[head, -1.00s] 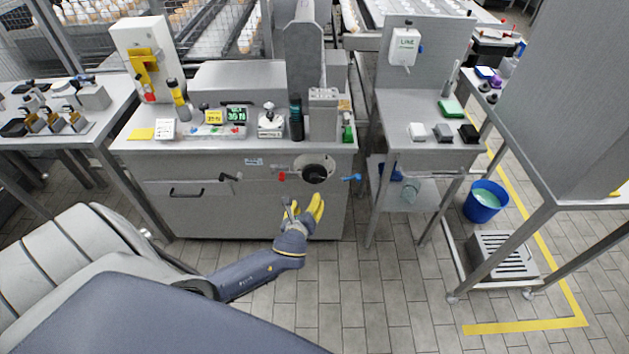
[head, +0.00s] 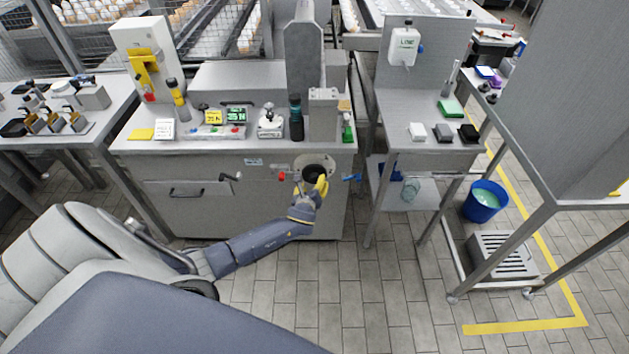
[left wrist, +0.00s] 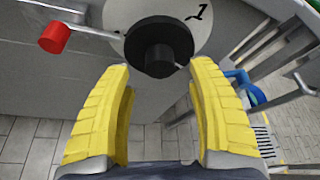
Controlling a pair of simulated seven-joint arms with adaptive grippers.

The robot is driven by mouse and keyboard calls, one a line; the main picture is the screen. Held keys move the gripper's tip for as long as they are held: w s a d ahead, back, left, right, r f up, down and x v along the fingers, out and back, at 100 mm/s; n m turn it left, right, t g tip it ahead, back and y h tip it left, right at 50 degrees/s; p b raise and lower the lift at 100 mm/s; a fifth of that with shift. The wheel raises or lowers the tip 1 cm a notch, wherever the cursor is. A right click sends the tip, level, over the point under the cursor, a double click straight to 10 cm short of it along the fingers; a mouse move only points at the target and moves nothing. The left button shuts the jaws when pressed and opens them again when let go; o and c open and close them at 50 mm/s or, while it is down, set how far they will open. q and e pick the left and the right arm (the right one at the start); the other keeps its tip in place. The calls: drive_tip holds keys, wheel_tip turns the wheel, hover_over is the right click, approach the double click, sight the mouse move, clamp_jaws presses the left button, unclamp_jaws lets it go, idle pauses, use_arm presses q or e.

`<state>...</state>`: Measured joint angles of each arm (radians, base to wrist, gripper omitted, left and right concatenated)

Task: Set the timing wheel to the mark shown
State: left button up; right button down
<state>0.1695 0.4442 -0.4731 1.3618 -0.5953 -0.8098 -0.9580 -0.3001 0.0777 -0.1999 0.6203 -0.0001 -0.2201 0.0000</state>
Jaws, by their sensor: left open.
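The timing wheel is a black knob (left wrist: 158,48) on a pale round dial plate (left wrist: 205,22) on the machine's front panel. A "1" shows on the plate in the left wrist view; other marks are hidden or out of view. In the head view the knob (head: 315,172) is partly covered by my left gripper (head: 312,188). My left gripper, with yellow ribbed fingers, also shows in the left wrist view (left wrist: 162,110). It is open and empty, with the knob just beyond and between its fingertips. My right gripper is not in view.
The floor in front is clear.

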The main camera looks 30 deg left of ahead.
sight(314, 181)
use_arm(q)
drive_tip(key=shift+x, duration=1.85)
drive_tip(key=shift+c, duration=0.5)
clamp_jaws()
